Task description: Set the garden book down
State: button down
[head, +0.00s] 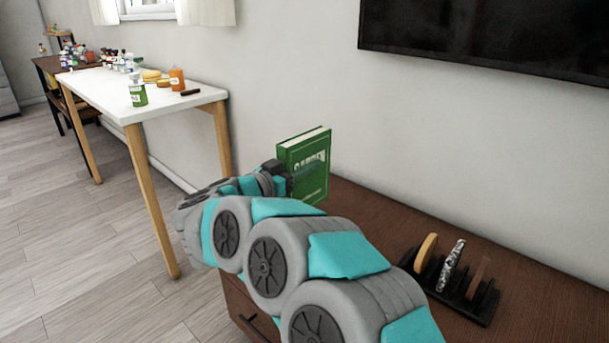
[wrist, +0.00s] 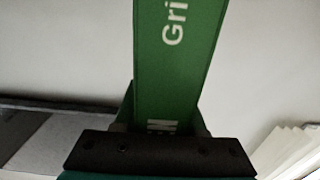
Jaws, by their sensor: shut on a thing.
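The green garden book (head: 312,182) is upright in the head view, with "GARDEN" on its cover, at the left end of the brown wooden cabinet top. My gripper (head: 287,180) is shut on the book at its left side. In the wrist view the green book (wrist: 178,60) stands out of the gripper (wrist: 160,140), with white letters on it. My arm hides part of the cabinet, and I cannot tell whether the book's lower edge touches the top.
The brown cabinet top (head: 375,215) has free room right of the book. A black rack (head: 478,309) with several upright discs and slabs stands farther right. A wall screen (head: 480,35) hangs above. A white table (head: 95,90) with bottles and jars is at the left.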

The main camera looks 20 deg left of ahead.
jog(key=shift+w+a+f, duration=0.1)
jog(key=shift+w+a, duration=0.05)
jog(key=shift+w, duration=0.1)
jog(key=shift+f, duration=1.7)
jog(key=shift+f, duration=0.1)
jog(key=shift+c, duration=2.4)
grip_release()
jog(key=shift+s+a, duration=0.15)
jog(key=shift+s, duration=0.25)
jog(key=v, duration=1.1)
jog(key=shift+b, duration=0.45)
jog(key=shift+s, duration=0.15)
